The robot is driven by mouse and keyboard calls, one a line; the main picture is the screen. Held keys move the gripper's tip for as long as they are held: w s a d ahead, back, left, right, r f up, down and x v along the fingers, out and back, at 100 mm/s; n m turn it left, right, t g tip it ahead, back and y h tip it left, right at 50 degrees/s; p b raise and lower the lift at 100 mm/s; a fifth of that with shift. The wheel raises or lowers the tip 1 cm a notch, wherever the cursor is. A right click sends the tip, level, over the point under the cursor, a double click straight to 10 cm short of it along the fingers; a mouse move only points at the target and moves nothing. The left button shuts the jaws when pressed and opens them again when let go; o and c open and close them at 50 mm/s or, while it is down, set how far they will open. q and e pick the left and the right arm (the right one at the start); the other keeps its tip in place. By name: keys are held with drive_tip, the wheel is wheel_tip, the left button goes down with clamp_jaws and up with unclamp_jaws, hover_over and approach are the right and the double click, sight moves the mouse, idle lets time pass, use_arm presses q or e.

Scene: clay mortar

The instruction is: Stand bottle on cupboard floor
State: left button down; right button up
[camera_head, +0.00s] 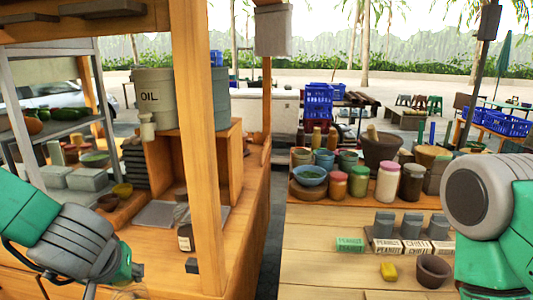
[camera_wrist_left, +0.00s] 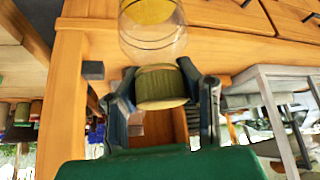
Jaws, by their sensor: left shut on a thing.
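My left gripper (camera_head: 137,271) is low at the left in the head view, in front of the wooden counter. In the left wrist view the gripper (camera_wrist_left: 165,92) has its two dark fingers on either side of the greenish lid (camera_wrist_left: 160,88) of a clear bottle (camera_wrist_left: 152,42) with yellow contents, and is shut on it. The bottle's far end is cut off by the top edge of the wrist view. A wooden cupboard (camera_head: 237,150) with an open compartment stands on the counter, partly hidden by a post. My right arm shows at the right, its gripper out of view.
A thick wooden post (camera_head: 205,130) rises between the left arm and the cupboard. A dark labelled bottle (camera_head: 185,238) stands by the post. Bowls and jars (camera_head: 388,182) crowd the right table, with small boxes (camera_head: 387,246) and a mortar (camera_head: 433,271) nearer.

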use_arm(q)
drive_tip(key=s+d+f+m+h, duration=0.2)
drive_tip(key=d+f+m, duration=0.1)
drive_tip(key=d, duration=0.2)
drive_tip(key=shift+s+d+f+m+t, duration=0.15)
drive_tip(key=shift+s+d+m+t, duration=0.1)
drive_tip(key=shift+s+m+t, duration=0.1)
drive_tip(key=shift+f, duration=0.15)
